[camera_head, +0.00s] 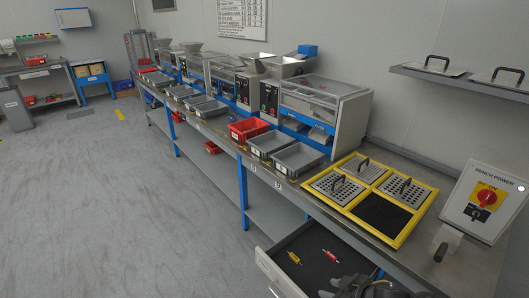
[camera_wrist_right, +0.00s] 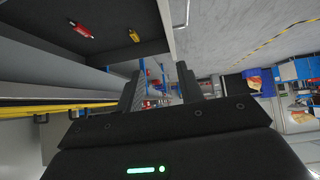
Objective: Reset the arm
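My right gripper (camera_head: 362,284) shows at the bottom edge of the head view, dark and partly cut off, in front of the bench by the open drawer (camera_head: 268,266). In the right wrist view its two fingers (camera_wrist_right: 161,92) stand apart with nothing between them. A small yellow item (camera_head: 294,257) and a small red item (camera_head: 331,255) lie on the drawer's dark floor. In the wrist view the red item (camera_wrist_right: 82,29) and the yellow item (camera_wrist_right: 134,35) also show, away from the fingers. My left gripper is not in view.
The bench holds a yellow frame (camera_head: 343,208) with perforated handled plates, grey trays (camera_head: 298,157), a red bin (camera_head: 248,128) and a clear-covered machine (camera_head: 325,105). A bench power switch box (camera_head: 484,203) stands at right. A wall shelf (camera_head: 460,79) hangs above. The floor at left is clear.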

